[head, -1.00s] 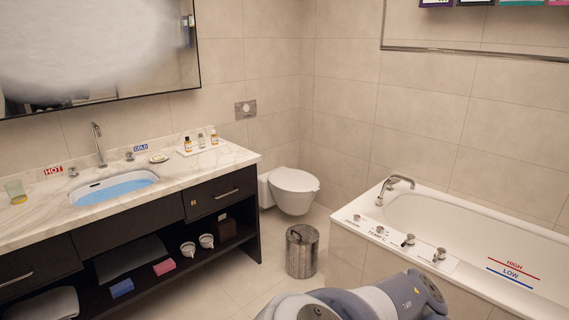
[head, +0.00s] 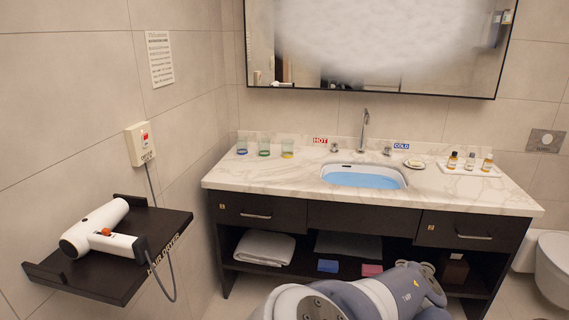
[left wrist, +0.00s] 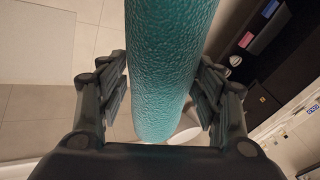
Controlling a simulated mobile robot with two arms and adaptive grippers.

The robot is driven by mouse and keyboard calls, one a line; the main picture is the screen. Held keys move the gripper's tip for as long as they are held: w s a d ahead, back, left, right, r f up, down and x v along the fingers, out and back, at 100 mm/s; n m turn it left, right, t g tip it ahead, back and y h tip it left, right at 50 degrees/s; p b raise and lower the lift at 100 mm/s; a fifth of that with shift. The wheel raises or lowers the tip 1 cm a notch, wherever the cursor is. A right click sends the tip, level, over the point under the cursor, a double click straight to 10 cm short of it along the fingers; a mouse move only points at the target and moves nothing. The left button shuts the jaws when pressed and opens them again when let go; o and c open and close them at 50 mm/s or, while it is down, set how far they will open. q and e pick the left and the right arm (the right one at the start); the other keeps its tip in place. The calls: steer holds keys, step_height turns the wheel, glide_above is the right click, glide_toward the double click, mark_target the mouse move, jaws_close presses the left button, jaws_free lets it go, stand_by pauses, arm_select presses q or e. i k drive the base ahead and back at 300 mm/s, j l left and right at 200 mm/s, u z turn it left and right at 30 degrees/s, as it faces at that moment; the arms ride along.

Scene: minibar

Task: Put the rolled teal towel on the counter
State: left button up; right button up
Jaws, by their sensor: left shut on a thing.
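The rolled teal towel (left wrist: 165,70) fills the middle of the left wrist view. My left gripper (left wrist: 163,95) is shut on it, with a finger on each side. The towel and this gripper do not show in the head view, where only part of my arm is at the bottom. The marble counter (head: 270,173) runs along the back wall in the head view, with a water-filled sink (head: 362,178) set in it. My right gripper is in neither view.
Several glasses (head: 264,148) stand at the counter's left end, and a tray of small bottles (head: 470,168) near its right. Counter in front of the glasses is bare. A hair dryer (head: 95,232) lies on a dark wall shelf (head: 120,275) at left.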

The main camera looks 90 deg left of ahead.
mark_target(262, 175)
steer(key=i+j+u, duration=0.1)
steer(key=u, duration=0.35)
steer(key=i+j+u, duration=0.15)
steer(key=u, duration=0.3)
steer(key=i+u, duration=0.15)
steer(key=u, duration=0.3)
steer(key=i+u, duration=0.2)
steer(key=u, duration=0.25)
steer(key=i+j+u, duration=0.25)
steer(key=i+u, duration=0.15)
steer(key=i+j+u, duration=0.1)
steer(key=i+u, duration=0.3)
steer(key=i, duration=0.15)
steer(key=i+u, duration=0.4)
steer(key=i+l, duration=0.05)
steer(key=i, duration=0.05)
